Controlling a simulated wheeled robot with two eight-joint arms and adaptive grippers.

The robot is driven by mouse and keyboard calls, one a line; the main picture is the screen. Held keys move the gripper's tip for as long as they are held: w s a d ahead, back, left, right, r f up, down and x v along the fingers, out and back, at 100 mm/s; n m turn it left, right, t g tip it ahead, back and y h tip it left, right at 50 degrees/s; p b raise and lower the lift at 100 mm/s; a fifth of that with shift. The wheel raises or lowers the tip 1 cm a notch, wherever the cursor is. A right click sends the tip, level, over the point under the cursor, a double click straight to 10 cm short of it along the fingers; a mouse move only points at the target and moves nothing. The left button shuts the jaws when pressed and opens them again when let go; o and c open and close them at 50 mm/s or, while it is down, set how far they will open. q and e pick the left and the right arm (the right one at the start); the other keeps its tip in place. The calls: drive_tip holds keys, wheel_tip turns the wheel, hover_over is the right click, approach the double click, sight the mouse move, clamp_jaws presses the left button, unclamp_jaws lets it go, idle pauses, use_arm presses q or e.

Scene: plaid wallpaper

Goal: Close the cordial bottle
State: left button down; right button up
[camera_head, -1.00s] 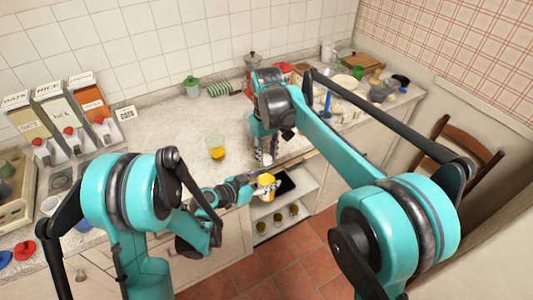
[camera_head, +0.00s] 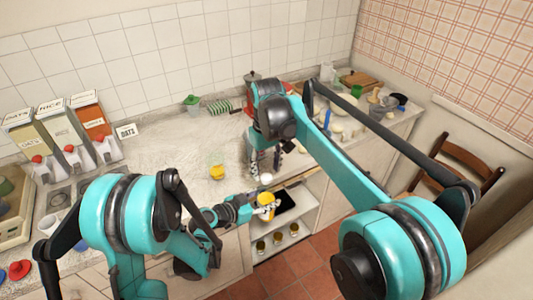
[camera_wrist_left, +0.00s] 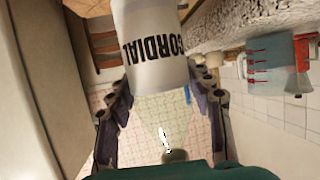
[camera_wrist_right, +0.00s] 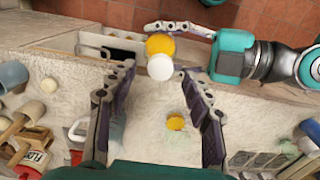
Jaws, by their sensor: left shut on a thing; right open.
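The cordial bottle (camera_wrist_left: 158,50) is held in my left gripper (camera_wrist_left: 158,88), and its label reads upside down in the left wrist view. In the head view the bottle (camera_head: 268,200) shows yellow, in front of the counter edge. My right gripper (camera_wrist_right: 157,76) is open above it, pointing down. A white round piece, which looks like the cap (camera_wrist_right: 160,67), lies between its fingertips in the right wrist view, overlapping the bottle's yellow top (camera_wrist_right: 160,44). It also shows in the head view (camera_head: 266,178). I cannot tell whether the cap touches the bottle.
A glass with orange liquid (camera_head: 217,172) stands on the counter (camera_head: 180,160). Below the bottle is an open cupboard shelf (camera_head: 300,222) with several jars. Labelled dispensers (camera_head: 60,135) stand at the left and crowded dishes at the right. The counter's middle is mostly clear.

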wheel_tip(320, 180, up, 10)
drive_tip(key=shift+f, duration=0.2)
idle(0.3)
drive_tip(key=shift+d, duration=0.1)
drive_tip(key=s+d+f+m+t, duration=0.3)
drive_tip(key=s+d+t, duration=0.1)
drive_tip(key=s+d, duration=0.6)
drive_tip(key=s+d+f+m+t, duration=0.3)
drive_tip(key=s+d+f, duration=0.6)
drive_tip(key=s+f, duration=0.2)
drive_tip(key=shift+f, duration=0.25)
